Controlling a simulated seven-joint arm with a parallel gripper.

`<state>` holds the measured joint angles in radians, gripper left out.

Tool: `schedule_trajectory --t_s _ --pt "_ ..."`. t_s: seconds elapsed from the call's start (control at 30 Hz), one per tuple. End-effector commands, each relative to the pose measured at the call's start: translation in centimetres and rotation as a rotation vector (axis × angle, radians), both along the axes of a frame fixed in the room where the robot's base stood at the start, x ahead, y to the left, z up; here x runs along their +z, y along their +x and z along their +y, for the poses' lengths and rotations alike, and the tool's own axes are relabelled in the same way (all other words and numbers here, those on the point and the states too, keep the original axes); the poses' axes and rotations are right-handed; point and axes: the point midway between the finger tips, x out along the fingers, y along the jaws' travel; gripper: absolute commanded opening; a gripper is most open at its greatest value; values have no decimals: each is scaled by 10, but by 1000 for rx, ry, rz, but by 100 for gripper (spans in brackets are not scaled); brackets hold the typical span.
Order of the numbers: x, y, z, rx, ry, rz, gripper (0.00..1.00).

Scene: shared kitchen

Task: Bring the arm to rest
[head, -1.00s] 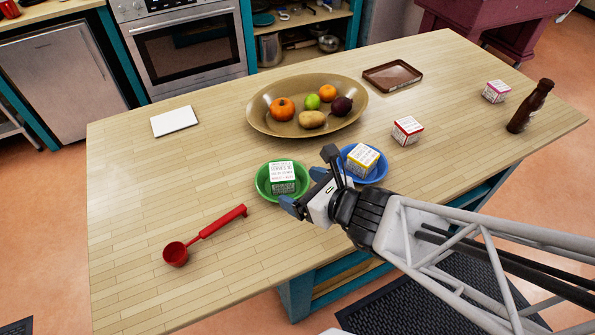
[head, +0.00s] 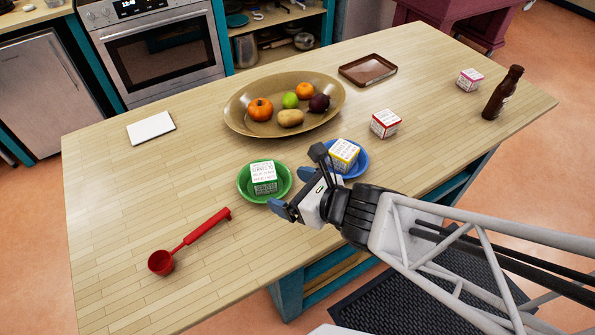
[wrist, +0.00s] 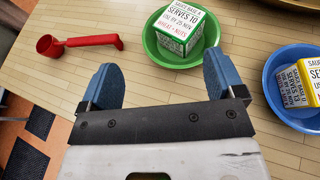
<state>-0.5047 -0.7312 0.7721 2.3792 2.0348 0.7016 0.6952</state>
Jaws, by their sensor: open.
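My gripper (head: 304,184) is above the near edge of the wooden table, beside the bowls. In the wrist view its two blue fingers (wrist: 160,82) stand wide apart with nothing between them. A green bowl (head: 283,194) holds a white and green box (head: 264,177); both show just ahead of the fingers in the wrist view. A blue bowl (head: 360,166) holds a white and yellow box (head: 344,154). My gripper hides part of the blue bowl in the head view.
A red scoop (head: 192,239) lies at the left front. A brown dish (head: 238,120) of fruit and vegetables, a brown tray (head: 368,69), a white board (head: 151,128), a red-edged box (head: 385,124), a pink-edged box (head: 470,80) and a brown bottle (head: 503,92) stand apart. The left tabletop is mostly clear.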

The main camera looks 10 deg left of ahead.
Motion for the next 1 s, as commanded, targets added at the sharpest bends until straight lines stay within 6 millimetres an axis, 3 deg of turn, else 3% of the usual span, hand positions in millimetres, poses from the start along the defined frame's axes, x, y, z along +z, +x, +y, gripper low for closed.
schedule_trajectory --t_s 0.33,0.57,1.0 --pt "3 0 -1 12 -9 -17 88" --pt "16 0 -9 103 -78 -123 88" --pt "54 -6 -56 469 -388 -509 88"
